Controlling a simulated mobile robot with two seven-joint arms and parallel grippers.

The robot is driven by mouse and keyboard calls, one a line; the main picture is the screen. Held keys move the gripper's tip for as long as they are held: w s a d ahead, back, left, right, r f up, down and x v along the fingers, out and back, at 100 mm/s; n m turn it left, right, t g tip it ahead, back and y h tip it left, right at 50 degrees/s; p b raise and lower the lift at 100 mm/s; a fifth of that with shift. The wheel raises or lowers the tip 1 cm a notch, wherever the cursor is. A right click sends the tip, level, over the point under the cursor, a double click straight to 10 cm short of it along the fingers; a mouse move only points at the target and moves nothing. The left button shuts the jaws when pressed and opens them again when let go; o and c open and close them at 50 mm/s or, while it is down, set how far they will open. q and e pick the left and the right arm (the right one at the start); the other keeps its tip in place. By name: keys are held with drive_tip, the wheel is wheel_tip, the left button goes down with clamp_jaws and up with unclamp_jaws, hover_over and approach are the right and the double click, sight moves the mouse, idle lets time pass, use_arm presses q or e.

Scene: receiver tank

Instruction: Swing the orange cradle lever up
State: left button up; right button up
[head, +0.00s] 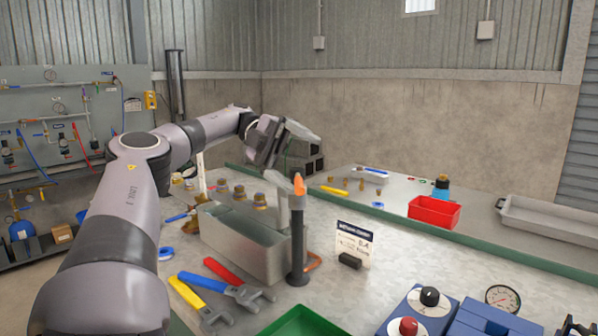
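An orange piece (299,187) shows at the top of a dark upright post (297,245), next to a pale grey block. It looks like the lever's end, but I cannot tell its full shape or angle. A thin orange loop (313,262) shows low on the post's right side. My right gripper is out of view.
Yellow, blue and red-handled wrenches (222,287) lie in front of the tank. A green tray (302,322) is at the front edge. A sign (354,243) stands right of the post. A red bin (434,211) and a grey tray (548,221) are behind.

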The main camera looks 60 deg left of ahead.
sight(298, 181)
use_arm(q)
drive_tip(key=r+p, duration=0.1)
drive_tip(key=r, duration=0.3)
drive_tip(key=d+r+m+h+p, duration=0.1)
drive_tip(key=r, duration=0.4)
drive_tip(key=d+r+h, duration=0.1)
drive_tip(key=r, duration=0.3)
drive_tip(key=shift+s+r+m+t+p, duration=0.2)
drive_tip(key=shift+r+m+t+p, duration=0.1)
drive_tip(key=shift+t+p, duration=0.1)
drive_tip(key=c, duration=0.6)
drive_tip(key=shift+w+a+r+p, duration=0.1)
drive_tip(key=shift+a+r+p, duration=0.05)
drive_tip(key=shift+r+p, duration=0.4)
drive_tip(key=shift+w+a+r+p, duration=0.1)
drive_tip(key=shift+r+p, duration=0.3)
drive_tip(key=shift+p, duration=0.25)
